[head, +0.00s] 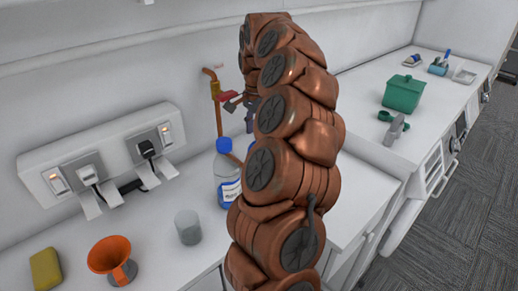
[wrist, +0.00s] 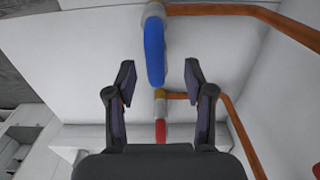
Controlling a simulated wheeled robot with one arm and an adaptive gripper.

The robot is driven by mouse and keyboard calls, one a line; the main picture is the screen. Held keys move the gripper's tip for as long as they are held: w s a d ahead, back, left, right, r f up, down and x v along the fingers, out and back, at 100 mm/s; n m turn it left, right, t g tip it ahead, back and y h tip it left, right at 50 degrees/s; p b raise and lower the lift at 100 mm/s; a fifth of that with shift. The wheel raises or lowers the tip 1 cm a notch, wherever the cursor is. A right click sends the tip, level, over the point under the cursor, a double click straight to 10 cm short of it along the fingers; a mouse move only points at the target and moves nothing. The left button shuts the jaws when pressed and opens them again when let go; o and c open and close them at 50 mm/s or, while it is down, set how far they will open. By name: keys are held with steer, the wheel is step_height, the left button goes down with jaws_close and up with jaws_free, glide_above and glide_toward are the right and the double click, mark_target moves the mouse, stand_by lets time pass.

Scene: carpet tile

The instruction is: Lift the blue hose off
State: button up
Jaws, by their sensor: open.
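The blue hose (wrist: 155,52) shows in the wrist view as a short, rounded blue length below a grey fitting (wrist: 154,10) on a copper pipe. My gripper (wrist: 158,75) is open, with one finger on each side of the blue hose's lower end. Nothing is held, and I cannot tell how far beyond the fingertips the hose is. In the head view my arm hides the blue hose.
A second copper pipe (wrist: 232,125) runs along the right in the wrist view. On the counter stand a blue-labelled bottle (head: 227,172), a grey cup (head: 188,228), an orange funnel (head: 110,256) and a yellow sponge (head: 45,269). A green box (head: 403,94) sits farther right.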

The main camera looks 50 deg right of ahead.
steer(key=shift+s+d+f+p, duration=0.1)
steer(key=shift+s+f+p, duration=0.1)
steer(key=shift+f+p, duration=0.45)
steer(key=shift+s+d+f+p, duration=0.15)
steer(key=shift+f+p, duration=0.1)
steer(key=shift+f, duration=0.65)
steer(key=shift+a+f, duration=0.1)
steer(key=shift+f, duration=0.55)
jaws_close()
